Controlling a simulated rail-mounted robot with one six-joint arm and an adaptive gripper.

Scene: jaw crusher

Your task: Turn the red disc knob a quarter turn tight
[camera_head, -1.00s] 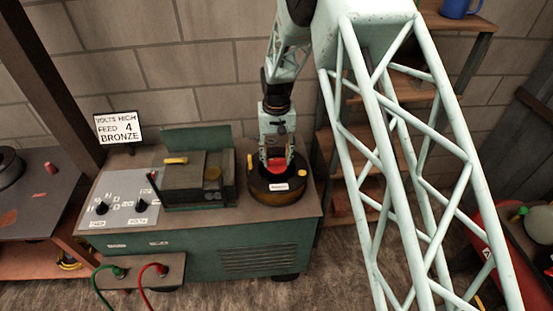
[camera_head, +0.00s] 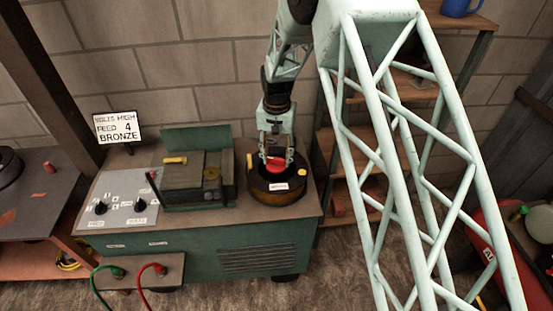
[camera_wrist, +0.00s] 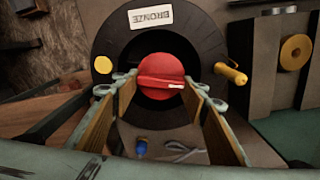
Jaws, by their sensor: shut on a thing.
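The red disc knob (camera_wrist: 161,78) sits over the dark central opening of a round black-and-brown drum (camera_head: 290,197) at the right end of the green bench. It has a raised bar across its face and a small pale mark at the bar's right end. My gripper (camera_head: 276,159) points down over the drum and is shut on the knob, which also shows between the fingers in the head view (camera_head: 275,164). In the wrist view the fingers reach in from below on both sides of the knob. Its underside is hidden, so I cannot tell how it is seated.
The drum carries a "BRONZE" label (camera_wrist: 150,17) and a yellow-ended handle (camera_wrist: 230,73). A green machine block (camera_head: 196,178) stands left of the drum, and a control panel (camera_head: 122,205) with black knobs lies farther left. Wooden shelves (camera_head: 350,147) stand right of the bench.

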